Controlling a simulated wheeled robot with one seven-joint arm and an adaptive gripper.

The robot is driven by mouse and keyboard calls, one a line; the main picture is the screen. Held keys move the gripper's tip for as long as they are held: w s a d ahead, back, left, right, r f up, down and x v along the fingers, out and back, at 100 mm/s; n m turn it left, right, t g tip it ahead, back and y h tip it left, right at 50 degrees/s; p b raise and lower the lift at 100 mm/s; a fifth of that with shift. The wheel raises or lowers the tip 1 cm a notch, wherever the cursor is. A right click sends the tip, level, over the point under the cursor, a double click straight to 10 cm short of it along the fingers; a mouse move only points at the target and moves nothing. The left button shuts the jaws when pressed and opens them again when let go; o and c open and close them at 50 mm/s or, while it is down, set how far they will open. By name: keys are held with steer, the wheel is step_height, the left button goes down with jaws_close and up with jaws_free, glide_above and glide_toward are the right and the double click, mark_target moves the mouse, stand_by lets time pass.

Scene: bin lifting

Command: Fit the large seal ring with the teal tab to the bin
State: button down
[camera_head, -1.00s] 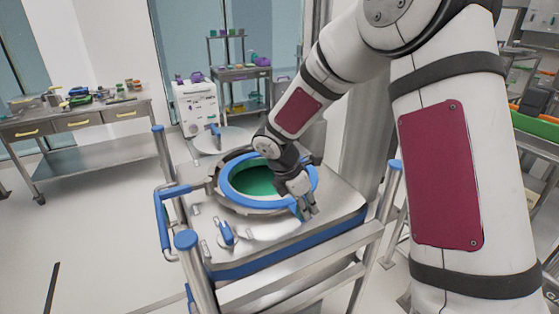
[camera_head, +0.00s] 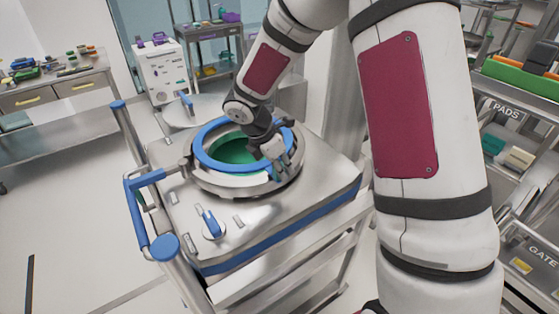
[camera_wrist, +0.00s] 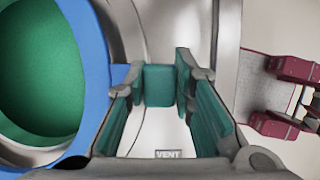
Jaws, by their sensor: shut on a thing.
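The large blue seal ring (camera_head: 204,160) lies over or just above the round steel mouth of the bin (camera_head: 238,190), set toward its far side. A near part of the steel rim shows uncovered. My gripper (camera_head: 277,168) is at the ring's right side. In the wrist view, my gripper (camera_wrist: 159,70) is shut on the teal tab (camera_wrist: 158,86) at the ring's edge. The blue band (camera_wrist: 94,60) curves past on the left, around the green bin inside (camera_wrist: 38,70). I cannot tell whether the ring touches the rim all round.
The bin sits in a steel cart top with a blue-capped post (camera_head: 164,247) and a blue lever (camera_head: 211,223). A steel table (camera_head: 60,135) with tools stands at the left. Floor at the left is clear.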

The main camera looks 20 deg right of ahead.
steer(key=shift+f+b, duration=0.75)
steer(key=shift+f, duration=1.35)
steer(key=shift+s+r, duration=0.1)
steer(key=shift+r, duration=0.25)
steer(key=shift+f, duration=0.25)
steer(key=c, duration=1.3)
jaws_free()
